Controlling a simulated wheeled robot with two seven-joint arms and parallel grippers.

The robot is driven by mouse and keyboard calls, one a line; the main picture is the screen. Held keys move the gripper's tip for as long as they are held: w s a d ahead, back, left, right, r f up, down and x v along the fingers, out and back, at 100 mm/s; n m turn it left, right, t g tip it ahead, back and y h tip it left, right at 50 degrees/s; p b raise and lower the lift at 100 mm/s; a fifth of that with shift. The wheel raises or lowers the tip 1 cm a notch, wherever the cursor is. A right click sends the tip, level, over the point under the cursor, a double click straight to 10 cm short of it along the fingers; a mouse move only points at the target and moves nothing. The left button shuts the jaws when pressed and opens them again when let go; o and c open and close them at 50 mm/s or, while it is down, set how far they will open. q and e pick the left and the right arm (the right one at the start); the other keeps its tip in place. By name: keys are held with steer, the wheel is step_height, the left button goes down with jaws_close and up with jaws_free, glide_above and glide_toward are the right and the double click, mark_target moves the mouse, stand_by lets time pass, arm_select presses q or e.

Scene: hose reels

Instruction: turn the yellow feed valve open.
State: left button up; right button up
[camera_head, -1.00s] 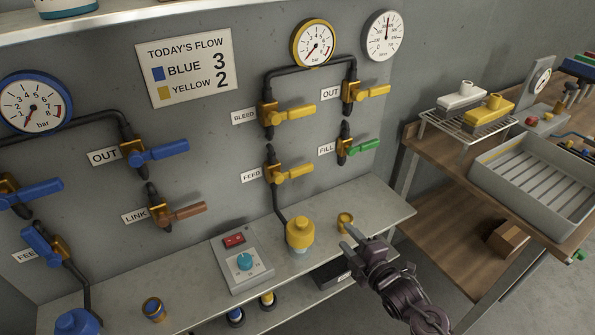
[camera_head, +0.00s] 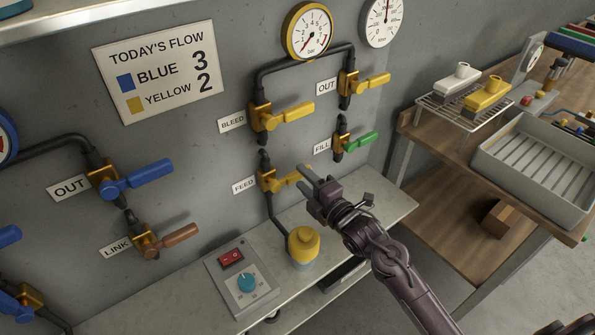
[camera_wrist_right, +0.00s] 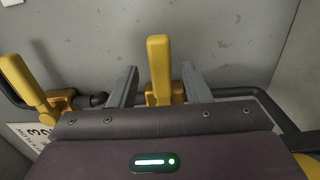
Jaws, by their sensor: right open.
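The yellow feed valve (camera_head: 268,179) is on the wall panel beside the FEED label (camera_head: 244,185). Its handle (camera_head: 287,180) points right, slightly upward. My right gripper (camera_head: 303,178) is open at the free end of this handle, coming from the right. In the right wrist view, the handle (camera_wrist_right: 159,65) appears between the two spread fingers (camera_wrist_right: 157,84), with space on both sides. I cannot tell whether any finger touches it. The yellow bleed valve handle (camera_wrist_right: 24,82) shows at the left of that view. My left gripper is not in view.
The bleed valve (camera_head: 284,115) is above, and the green-handled fill valve (camera_head: 355,142) is above right. A yellow-capped bottle (camera_head: 304,245) and a control box (camera_head: 242,280) stand on the bench below. A wooden table with a grey tray (camera_head: 535,168) is at right.

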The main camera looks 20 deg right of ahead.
mark_target(300, 177)
steer(key=x, duration=0.2)
steer(key=shift+w+a, duration=0.1)
steer(key=shift+w, duration=0.15)
steer(key=shift+w+a, duration=0.1)
steer(key=shift+w, duration=0.1)
steer(key=c, duration=0.9)
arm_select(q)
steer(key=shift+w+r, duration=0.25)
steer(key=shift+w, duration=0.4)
arm_select(e)
steer(key=shift+f, duration=0.1)
jaws_close()
